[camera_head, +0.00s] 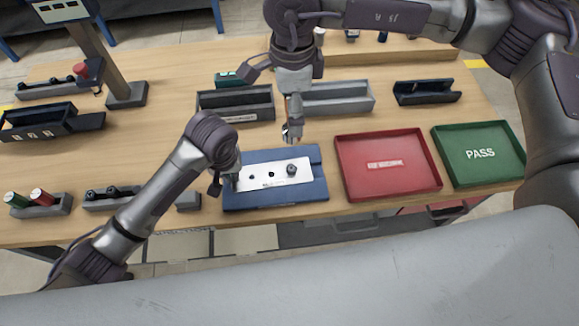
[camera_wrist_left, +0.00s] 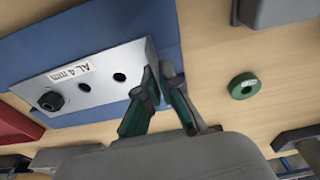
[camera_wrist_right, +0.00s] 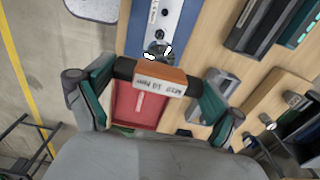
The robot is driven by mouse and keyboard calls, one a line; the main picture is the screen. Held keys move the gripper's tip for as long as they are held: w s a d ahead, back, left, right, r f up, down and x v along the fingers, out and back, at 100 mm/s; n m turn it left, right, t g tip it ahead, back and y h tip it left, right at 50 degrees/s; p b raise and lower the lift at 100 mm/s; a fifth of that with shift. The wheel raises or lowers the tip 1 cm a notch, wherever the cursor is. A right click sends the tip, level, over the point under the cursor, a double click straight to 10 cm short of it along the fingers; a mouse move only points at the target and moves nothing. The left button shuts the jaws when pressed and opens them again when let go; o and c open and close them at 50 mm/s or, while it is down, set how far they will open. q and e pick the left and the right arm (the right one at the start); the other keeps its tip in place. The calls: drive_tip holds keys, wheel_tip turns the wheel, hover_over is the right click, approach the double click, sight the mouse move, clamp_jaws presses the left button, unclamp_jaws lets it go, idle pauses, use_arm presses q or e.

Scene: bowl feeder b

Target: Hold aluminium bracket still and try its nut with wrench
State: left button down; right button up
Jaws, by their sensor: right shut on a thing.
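The aluminium bracket (camera_head: 258,182), a pale plate marked "AL 4 mm", lies on a blue fixture (camera_head: 275,198). Its dark nut (camera_head: 291,169) sits near the right end; the nut (camera_wrist_left: 51,101) and two holes show in the left wrist view. My left gripper (camera_wrist_left: 158,78) has its fingertips close together at the bracket's other end; whether they grip it is unclear. My right gripper (camera_wrist_right: 154,92) is shut on the wrench's orange handle (camera_wrist_right: 160,82). The wrench (camera_head: 292,131) points down in the head view, its head short of the nut in that picture.
A red tray (camera_head: 390,195) and a green "PASS" tray (camera_head: 480,183) stand right of the fixture. Grey bins (camera_head: 236,115) stand behind it. Racks (camera_head: 38,210) with red and green cylinders are at left. A green ring (camera_wrist_left: 244,86) lies beside the left gripper.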

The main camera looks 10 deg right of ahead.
idle(0.4)
wheel_tip(320, 180, down, 8)
drive_tip(key=m, duration=0.5)
drive_tip(key=shift+f, duration=0.15)
hover_over(291, 167)
drive_tip(key=shift+f, duration=2.2)
drive_tip(key=shift+f, duration=1)
drive_tip(key=shift+m, duration=1.4)
